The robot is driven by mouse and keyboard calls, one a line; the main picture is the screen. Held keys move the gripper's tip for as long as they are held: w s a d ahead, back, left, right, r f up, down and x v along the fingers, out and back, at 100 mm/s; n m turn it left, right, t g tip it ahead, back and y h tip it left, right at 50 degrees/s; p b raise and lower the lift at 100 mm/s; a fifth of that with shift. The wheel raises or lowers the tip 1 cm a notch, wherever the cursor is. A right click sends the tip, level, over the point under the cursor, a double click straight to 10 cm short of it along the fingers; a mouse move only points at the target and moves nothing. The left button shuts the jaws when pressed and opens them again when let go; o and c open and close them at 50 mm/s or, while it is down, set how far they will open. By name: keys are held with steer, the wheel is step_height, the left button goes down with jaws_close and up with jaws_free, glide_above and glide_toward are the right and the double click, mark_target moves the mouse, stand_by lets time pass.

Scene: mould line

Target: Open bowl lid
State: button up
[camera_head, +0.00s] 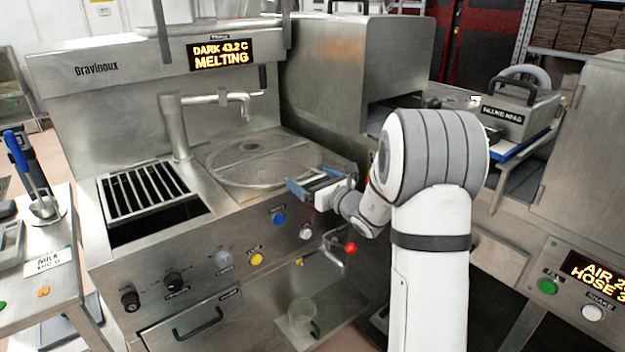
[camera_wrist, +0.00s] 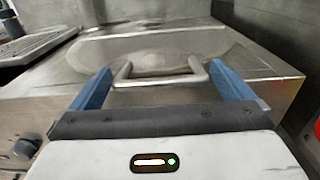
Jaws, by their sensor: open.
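The bowl lid (camera_head: 262,160) is a round metal disc with a bar across it, lying flat and closed over the bowl in the machine top. In the wrist view the lid (camera_wrist: 150,48) shows ahead, with a U-shaped metal handle (camera_wrist: 155,80) at its near edge. My gripper (camera_head: 312,181) is at the front right edge of the lid. In the wrist view my gripper (camera_wrist: 152,88) has its two blue fingers wide apart, one on each side of the handle. Whether either finger touches the handle cannot be told.
A spout (camera_head: 225,98) stands behind the lid. A slatted drain grate (camera_head: 150,192) lies to the left. Knobs and buttons line the front panel, with a red-knobbed tap (camera_head: 349,248) below my gripper. A metal housing (camera_head: 330,75) rises close behind on the right.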

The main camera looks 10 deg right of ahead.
steer(key=shift+w+a, duration=0.1)
steer(key=shift+c, duration=0.6)
steer(key=c, duration=1)
steer(key=shift+r, duration=0.1)
steer(key=shift+c, duration=0.3)
